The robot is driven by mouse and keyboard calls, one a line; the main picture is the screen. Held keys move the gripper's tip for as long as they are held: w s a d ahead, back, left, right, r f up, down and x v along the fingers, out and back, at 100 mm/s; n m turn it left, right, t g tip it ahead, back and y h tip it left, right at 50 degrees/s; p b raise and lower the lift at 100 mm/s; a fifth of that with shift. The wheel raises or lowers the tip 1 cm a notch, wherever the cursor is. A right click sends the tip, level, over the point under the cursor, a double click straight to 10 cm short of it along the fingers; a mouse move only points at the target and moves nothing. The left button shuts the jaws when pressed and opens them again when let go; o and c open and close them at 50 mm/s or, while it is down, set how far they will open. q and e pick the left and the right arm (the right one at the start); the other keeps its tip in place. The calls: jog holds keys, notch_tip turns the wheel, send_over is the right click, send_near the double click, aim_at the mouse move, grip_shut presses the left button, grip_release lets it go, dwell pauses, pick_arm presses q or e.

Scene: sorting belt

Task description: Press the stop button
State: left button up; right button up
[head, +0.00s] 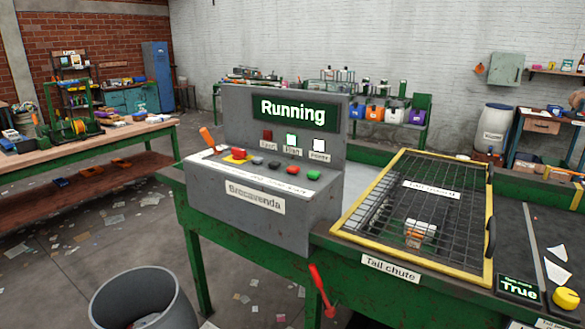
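A grey control box (235,208) labelled "Brecavenda" stands on the green bench. A large red button (239,153) on a yellow plate sits at the left of its sloped top. The button label strip is too small to read, so I cannot confirm which is the stop button. The upright panel's sign (295,112) reads "Running". Neither gripper is in view.
An orange-handled lever (207,138) rises at the box's left end. A red lever (321,288) hangs on the bench front. A yellow-framed wire cage (487,220) covers the tail chute at right. A grey bin (130,280) stands on the floor at front left.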

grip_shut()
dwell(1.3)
